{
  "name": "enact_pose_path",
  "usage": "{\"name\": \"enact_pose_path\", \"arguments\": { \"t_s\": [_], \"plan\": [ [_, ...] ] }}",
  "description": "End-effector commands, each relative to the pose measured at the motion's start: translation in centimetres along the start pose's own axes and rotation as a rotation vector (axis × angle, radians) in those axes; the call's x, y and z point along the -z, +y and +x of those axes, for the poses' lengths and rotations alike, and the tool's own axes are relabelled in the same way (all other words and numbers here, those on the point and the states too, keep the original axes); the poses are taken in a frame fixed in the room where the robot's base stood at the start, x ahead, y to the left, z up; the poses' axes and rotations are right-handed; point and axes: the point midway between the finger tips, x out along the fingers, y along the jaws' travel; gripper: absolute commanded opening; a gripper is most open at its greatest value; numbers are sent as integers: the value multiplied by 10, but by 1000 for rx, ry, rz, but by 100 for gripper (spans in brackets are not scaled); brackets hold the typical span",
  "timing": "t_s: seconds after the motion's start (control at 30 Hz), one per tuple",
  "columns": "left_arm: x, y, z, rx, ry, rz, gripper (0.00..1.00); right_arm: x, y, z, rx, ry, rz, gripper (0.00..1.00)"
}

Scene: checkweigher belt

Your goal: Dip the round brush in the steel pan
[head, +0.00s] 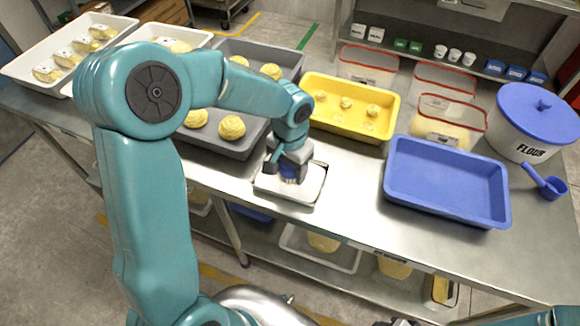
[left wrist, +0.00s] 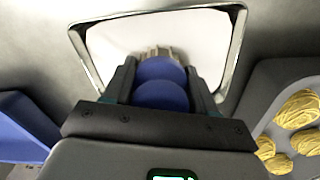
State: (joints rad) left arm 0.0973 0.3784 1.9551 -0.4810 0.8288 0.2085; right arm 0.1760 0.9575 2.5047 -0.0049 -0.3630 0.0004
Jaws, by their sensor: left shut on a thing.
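The round brush (head: 289,171) has a blue handle and pale bristles. My left gripper (head: 287,160) is shut on it and holds it bristles down over the steel pan (head: 310,190). The pan is a shallow rectangular tray with a white content, on the steel table. In the left wrist view the blue brush handle (left wrist: 161,92) sits between the two fingers, and the bristle ends show against the white inside the pan rim (left wrist: 238,42). Whether the bristles touch the white content is hard to tell. My right gripper does not clearly show.
A grey tray of dough (head: 240,152) stands left of the pan, a yellow tray (head: 350,128) behind it. A blue tray (head: 447,205) lies to the right, with a flour tub (head: 535,115) and a blue scoop (head: 545,183) beyond. The table between pan and blue tray is clear.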

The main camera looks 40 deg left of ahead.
Motion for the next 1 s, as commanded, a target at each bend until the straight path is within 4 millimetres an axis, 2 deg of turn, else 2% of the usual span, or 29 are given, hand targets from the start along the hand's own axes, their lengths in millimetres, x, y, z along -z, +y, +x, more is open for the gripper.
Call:
{"name": "enact_pose_path", "arguments": {
  "t_s": [0.33,1.0],
  "plan": [
    [-1,0,-2,-1,-5,1,32,0,-1,-3,0,0,0,43],
    [0,0,-63,0,-1,0,32,-1,-16,-44,0,0,0,43]
  ]
}}
